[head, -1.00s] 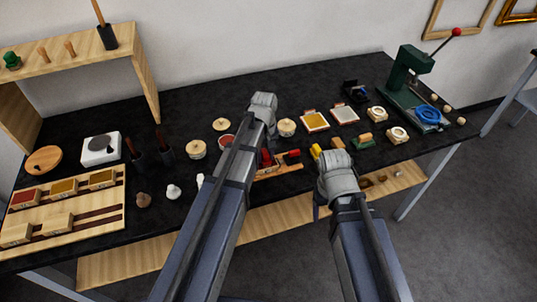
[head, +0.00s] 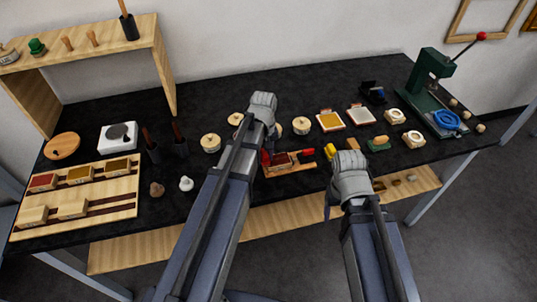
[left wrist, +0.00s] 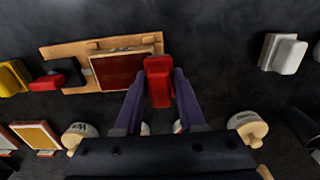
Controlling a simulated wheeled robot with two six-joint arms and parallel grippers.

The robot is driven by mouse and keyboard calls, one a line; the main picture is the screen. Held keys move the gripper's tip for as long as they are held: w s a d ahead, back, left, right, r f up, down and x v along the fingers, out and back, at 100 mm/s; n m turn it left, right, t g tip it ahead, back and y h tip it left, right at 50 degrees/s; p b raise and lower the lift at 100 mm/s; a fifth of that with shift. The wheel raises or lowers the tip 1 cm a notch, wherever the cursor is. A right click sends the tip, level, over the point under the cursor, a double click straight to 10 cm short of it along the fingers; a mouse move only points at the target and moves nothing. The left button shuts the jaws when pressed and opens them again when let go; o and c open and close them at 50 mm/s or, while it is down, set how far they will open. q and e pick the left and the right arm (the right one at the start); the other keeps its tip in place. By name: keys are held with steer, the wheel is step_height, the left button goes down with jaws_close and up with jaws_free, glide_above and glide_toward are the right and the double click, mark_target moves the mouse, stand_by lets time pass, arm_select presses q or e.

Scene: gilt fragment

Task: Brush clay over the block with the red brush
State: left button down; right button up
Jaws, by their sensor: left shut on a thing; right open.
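My left gripper (left wrist: 158,72) is shut on the red brush (left wrist: 159,84), held upright between its fingers. The brush is at the right edge of the block (left wrist: 118,72), whose top is a dark red panel in a pale frame. I cannot tell if the bristles touch it. The block lies on a wooden board (left wrist: 78,50); the block also shows in the head view (head: 279,158), beside my left forearm, which hides most of that gripper. My right gripper (head: 332,204) is open and mostly hidden under its wrist at the table's front edge.
A red-and-black tool (left wrist: 63,73) lies at the board's left end, with a yellow piece (left wrist: 13,77) beyond. Round lidded pots (head: 301,125) stand behind. A green press (head: 432,75) is at the right. A wooden rack (head: 75,200) with small blocks is at the left.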

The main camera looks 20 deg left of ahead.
arm_select(q)
steer(key=shift+r, duration=0.15)
step_height(320, 180, up, 6)
steer(key=p, duration=0.6)
steer(key=shift+d, duration=0.1)
step_height(320, 180, up, 3)
steer(key=p, duration=0.3)
stand_by(0.4)
